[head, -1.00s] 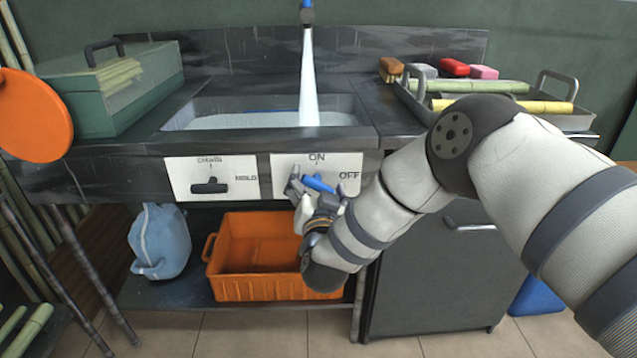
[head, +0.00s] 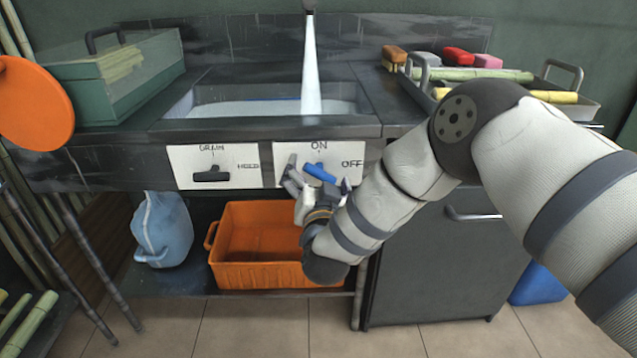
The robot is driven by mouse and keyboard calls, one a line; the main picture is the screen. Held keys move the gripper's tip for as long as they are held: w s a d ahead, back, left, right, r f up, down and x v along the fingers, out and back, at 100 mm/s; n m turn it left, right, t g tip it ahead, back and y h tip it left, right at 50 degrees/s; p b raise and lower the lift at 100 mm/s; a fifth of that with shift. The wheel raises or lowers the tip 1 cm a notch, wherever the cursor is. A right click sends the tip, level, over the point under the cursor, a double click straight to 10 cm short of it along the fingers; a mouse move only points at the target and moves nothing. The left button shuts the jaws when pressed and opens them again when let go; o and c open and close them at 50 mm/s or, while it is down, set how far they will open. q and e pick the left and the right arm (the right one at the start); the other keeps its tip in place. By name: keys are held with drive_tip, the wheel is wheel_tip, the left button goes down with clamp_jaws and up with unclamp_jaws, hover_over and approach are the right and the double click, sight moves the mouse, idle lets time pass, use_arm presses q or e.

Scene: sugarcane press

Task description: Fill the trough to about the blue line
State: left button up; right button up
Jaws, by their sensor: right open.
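The trough (head: 176,125) is a dark basin holding pale water (head: 255,108). A white stream (head: 311,75) runs into it from the spout (head: 309,6). A thin blue line (head: 285,98) shows on its far inner wall, close above the water surface; the exact gap is hard to tell. The blue valve lever (head: 319,172) on the ON/OFF plate lies tilted, its right end lower. My right gripper (head: 318,182) is open around or just before the lever; contact is unclear. The black drain lever (head: 211,174) lies level, towards HOLD. My left gripper is out of view.
A tray (head: 590,108) with cane pieces stands on the right counter and a green box (head: 85,95) on the left. An orange disc (head: 32,103) is at far left.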

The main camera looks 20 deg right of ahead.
drive_tip(key=v, duration=1.1)
drive_tip(key=shift+r, duration=0.1)
idle(1.1)
